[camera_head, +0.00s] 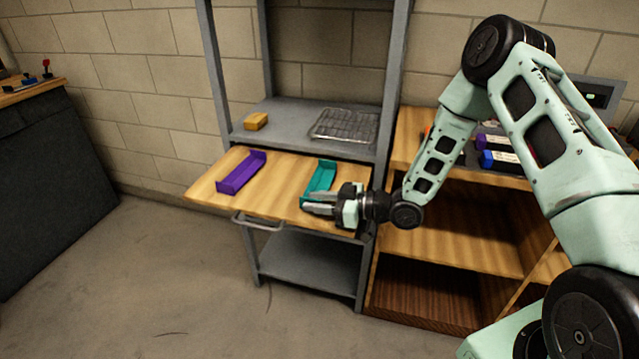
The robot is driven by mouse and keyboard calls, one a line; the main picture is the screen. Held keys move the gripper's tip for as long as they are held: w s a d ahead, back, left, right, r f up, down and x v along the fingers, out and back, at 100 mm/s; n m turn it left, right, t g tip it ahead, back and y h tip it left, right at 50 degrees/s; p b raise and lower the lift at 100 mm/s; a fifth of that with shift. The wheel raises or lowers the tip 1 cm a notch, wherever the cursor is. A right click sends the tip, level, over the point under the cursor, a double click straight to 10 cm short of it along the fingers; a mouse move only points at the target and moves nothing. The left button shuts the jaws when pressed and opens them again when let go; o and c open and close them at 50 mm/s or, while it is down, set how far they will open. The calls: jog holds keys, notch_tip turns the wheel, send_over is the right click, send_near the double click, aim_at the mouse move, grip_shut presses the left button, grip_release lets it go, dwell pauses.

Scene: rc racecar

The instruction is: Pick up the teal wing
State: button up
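The teal wing (322,175) lies on the wooden top of the small metal cart, towards its right side. It is a long shape with raised ends. My gripper (312,203) is at the wing's near end, with its fingers pointing left. The fingers look spread, with a gap between them, and overlap the near end of the wing in the picture. I cannot tell whether they touch it. The gripper partly hides the wing's near end. A purple wing (241,173) of similar shape lies on the same top, to the left.
A grey shelf (285,120) behind holds a yellow block (255,121) and a wire tray (345,125). A wooden cabinet (455,245) stands at the right with purple and blue items on top. A dark cabinet (50,180) is at far left. The floor in front is clear.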

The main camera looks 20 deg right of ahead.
jog(key=shift+w+a, duration=0.2)
grip_shut()
jog(key=shift+r, duration=0.15)
